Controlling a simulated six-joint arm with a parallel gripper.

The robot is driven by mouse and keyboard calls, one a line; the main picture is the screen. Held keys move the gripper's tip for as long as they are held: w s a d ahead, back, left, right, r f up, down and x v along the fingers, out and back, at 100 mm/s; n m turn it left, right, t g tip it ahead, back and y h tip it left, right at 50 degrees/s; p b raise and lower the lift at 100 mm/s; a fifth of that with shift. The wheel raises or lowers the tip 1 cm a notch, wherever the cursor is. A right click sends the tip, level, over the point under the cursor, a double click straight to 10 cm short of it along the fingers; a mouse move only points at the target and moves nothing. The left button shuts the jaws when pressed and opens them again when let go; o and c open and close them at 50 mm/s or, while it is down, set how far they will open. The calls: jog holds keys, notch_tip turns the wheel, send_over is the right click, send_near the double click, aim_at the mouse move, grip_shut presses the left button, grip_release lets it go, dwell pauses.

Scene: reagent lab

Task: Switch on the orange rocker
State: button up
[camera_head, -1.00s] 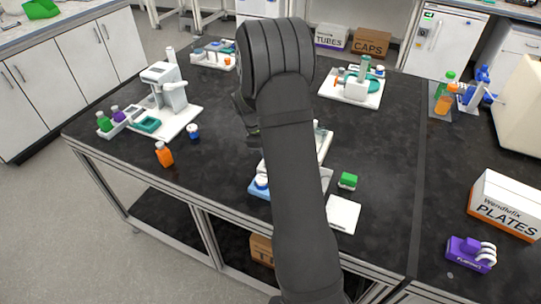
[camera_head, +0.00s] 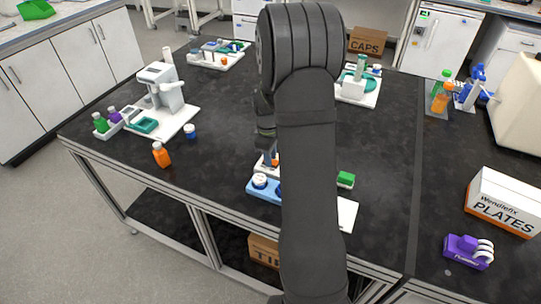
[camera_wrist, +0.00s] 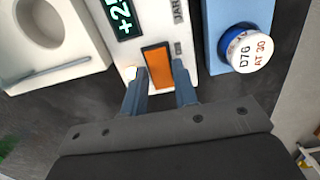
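The orange rocker (camera_wrist: 158,64) is a tall rectangular switch on a white panel in the wrist view. A dark display (camera_wrist: 121,15) with green digits starting "+2" sits above it to the left. My gripper (camera_wrist: 158,75) is open. Its two blue-grey fingers are apart, with tips either side of the rocker's lower end; I cannot tell whether they touch the panel. In the head view my arm hides most of the device, and the rocker is not clear there.
A blue rack (camera_wrist: 211,60) holding a blue vial with a white cap (camera_wrist: 247,50) stands right of the panel. A pale device with a round recess (camera_wrist: 75,65) is at left. An orange bottle (camera_head: 161,155) and a green-topped item (camera_head: 346,179) stand on the black bench.

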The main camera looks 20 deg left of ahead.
jog(key=shift+o, duration=1.3)
notch_tip(320, 180, up, 17)
jog(key=a, duration=0.1)
jog(key=shift+r, duration=0.2)
jog(key=f, duration=1.1)
jog(key=d+f, duration=0.1)
jog(key=f, duration=0.5)
jog(key=shift+f, duration=0.25)
jog(key=shift+r, duration=0.1)
